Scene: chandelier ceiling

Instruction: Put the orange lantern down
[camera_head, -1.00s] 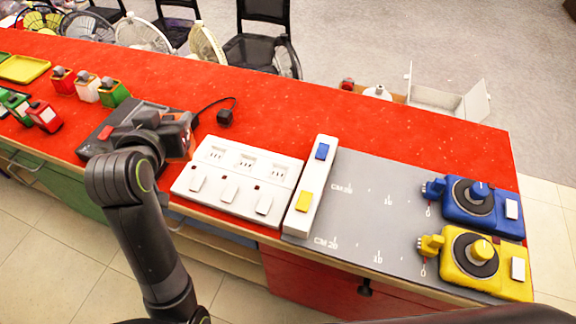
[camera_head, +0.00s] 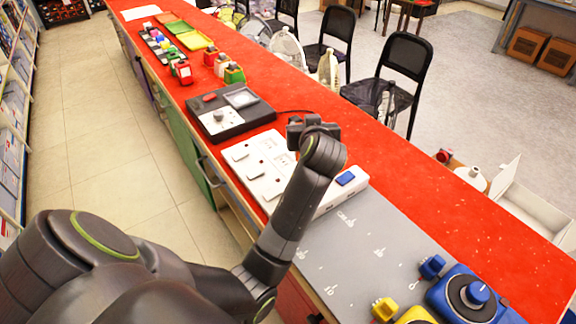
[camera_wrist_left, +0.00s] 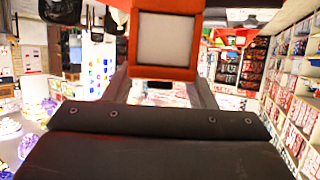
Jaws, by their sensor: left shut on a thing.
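My left gripper (camera_head: 312,125) is above the red counter, over the far end of the white socket panel. It is shut on the orange lantern (camera_wrist_left: 165,72), which has an orange frame around a pale window and fills the top middle of the left wrist view. The two fingers show on either side of its lower part. In the head view the lantern is hidden behind my gripper and wrist. The red counter (camera_head: 430,180) runs from the upper left to the lower right. My right gripper is not in view.
A black meter box (camera_head: 262,112) and the white socket panel (camera_head: 262,160) sit along the near edge. Small red and green lanterns (camera_head: 233,73) stand farther back. A grey mat (camera_head: 360,245) and blue dial unit (camera_head: 465,295) are nearer. The counter's far strip is mostly clear.

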